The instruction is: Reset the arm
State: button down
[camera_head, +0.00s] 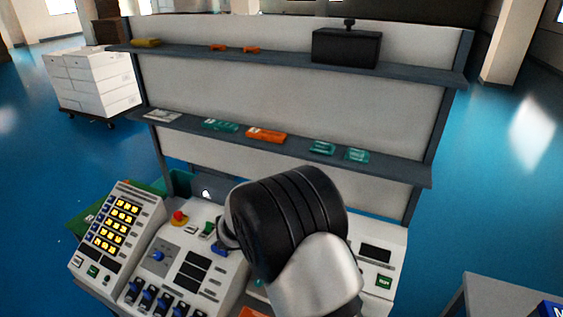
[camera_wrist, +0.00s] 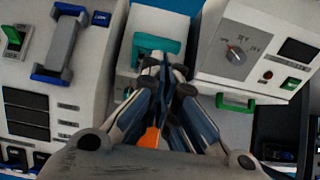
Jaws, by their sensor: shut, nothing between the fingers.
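My gripper (camera_wrist: 163,65) shows in the wrist view with its fingers shut together and nothing between them. Its tips overlap a teal part (camera_wrist: 143,47) in a white holder beyond them. I cannot tell whether they touch it. In the head view my black and silver arm bends over the middle of the console. My gripper is hidden there behind the arm.
The console has a lit yellow button panel (camera_head: 115,226), a red emergency button (camera_head: 179,216) and blue switches (camera_head: 150,299). A knob box (camera_wrist: 262,45) stands right of my gripper. Shelves behind hold teal and orange parts (camera_head: 266,135) and a black box (camera_head: 346,48).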

jog(key=s+d+r+m+g+h+b, duration=0.1)
jog(key=s+d+r+m+b, duration=0.3)
jog(key=s+d+r+m, duration=0.35)
jog(key=s+d+r+m+g+b, duration=0.1)
jog(key=s+d+r+m+b, duration=0.35)
jog(key=d+m, duration=0.5)
jog(key=s+d+f+m+y+b, duration=0.1)
jog(key=s+m+b, duration=0.1)
jog(key=s+m, duration=0.3)
jog(key=s+d+f+m+y+b, duration=0.1)
jog(key=s+m, duration=0.4)
jog(key=s, duration=0.6)
jog(key=s+d+f+m+g+y+b, duration=0.1)
jog(key=s+m+b, duration=0.3)
jog(key=s, duration=0.5)
jog(key=shift+d+f+m+y, duration=0.45)
jog(key=shift+d+f, duration=0.25)
jog(key=shift+d, duration=0.2)
